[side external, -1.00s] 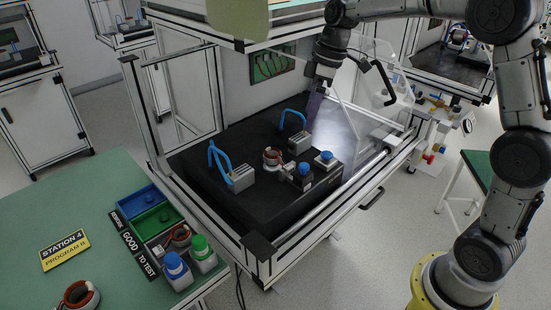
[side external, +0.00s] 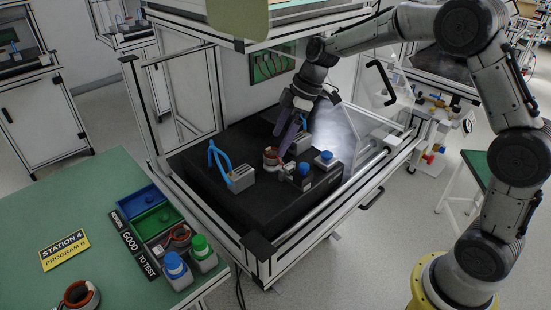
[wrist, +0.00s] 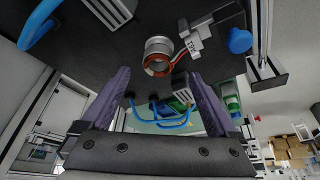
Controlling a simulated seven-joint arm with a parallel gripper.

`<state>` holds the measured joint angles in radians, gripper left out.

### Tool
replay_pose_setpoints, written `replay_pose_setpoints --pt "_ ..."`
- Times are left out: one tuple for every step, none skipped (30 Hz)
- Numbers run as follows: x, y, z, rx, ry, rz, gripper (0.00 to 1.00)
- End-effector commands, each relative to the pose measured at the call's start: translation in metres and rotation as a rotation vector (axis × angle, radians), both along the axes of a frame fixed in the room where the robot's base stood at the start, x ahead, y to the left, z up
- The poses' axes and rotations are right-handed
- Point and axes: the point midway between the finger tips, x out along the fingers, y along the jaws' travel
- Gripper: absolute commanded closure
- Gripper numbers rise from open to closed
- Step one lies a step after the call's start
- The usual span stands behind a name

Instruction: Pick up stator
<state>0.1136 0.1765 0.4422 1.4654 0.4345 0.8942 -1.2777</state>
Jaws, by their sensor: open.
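A stator (side external: 271,154), a silver ring with copper-red windings, sits on the black test fixture beside a small connector block. It also shows in the wrist view (wrist: 157,47), just beyond the fingertips, with wires leading to a light block labelled with text. My gripper (side external: 285,138) has purple fingers and is open, pointing down close above and beside the stator. In the wrist view my gripper (wrist: 152,80) has nothing between its fingertips. A second stator (side external: 180,235) lies in a tray on the green table, and a third (side external: 78,295) lies at the table's lower edge.
The black fixture (side external: 215,190) carries grey blocks with blue hoses (side external: 218,158) and a blue knob (side external: 326,155). White frame posts and rails (side external: 150,130) enclose it. Blue and green bins (side external: 140,200) and blue- and green-capped bottles (side external: 174,265) stand on the green table.

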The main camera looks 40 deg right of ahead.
Motion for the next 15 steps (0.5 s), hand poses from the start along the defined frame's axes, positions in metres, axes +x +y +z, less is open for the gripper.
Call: replay_pose_setpoints --pt "0.001 0.001 -0.006 0.001 0.004 0.001 0.05" --pt "0.002 0.002 -0.010 0.000 0.005 0.001 0.05" --pt "0.003 0.003 -0.015 0.000 0.005 0.001 0.05" --pt "0.005 0.005 -0.020 0.001 0.006 0.001 0.05" --pt "0.006 0.005 -0.024 0.001 0.006 0.001 0.05" --pt "0.008 0.007 -0.030 0.001 0.006 0.001 0.05" --pt "0.009 0.008 -0.034 0.001 0.006 0.001 0.05" --pt "0.010 0.009 -0.037 0.001 0.004 0.002 0.05" --pt "0.011 0.011 -0.040 0.000 0.003 0.001 0.05" --pt "0.011 0.011 -0.042 0.000 0.003 0.001 0.05" --pt "0.012 0.012 -0.044 0.000 0.003 0.001 0.05" --pt "0.012 0.013 -0.046 0.000 0.002 0.001 0.05" --pt "0.013 0.013 -0.046 0.000 0.001 0.000 0.05" --pt "0.013 0.013 -0.047 0.000 0.001 0.000 0.05" --pt "0.013 0.013 -0.047 0.000 0.001 0.000 0.05"
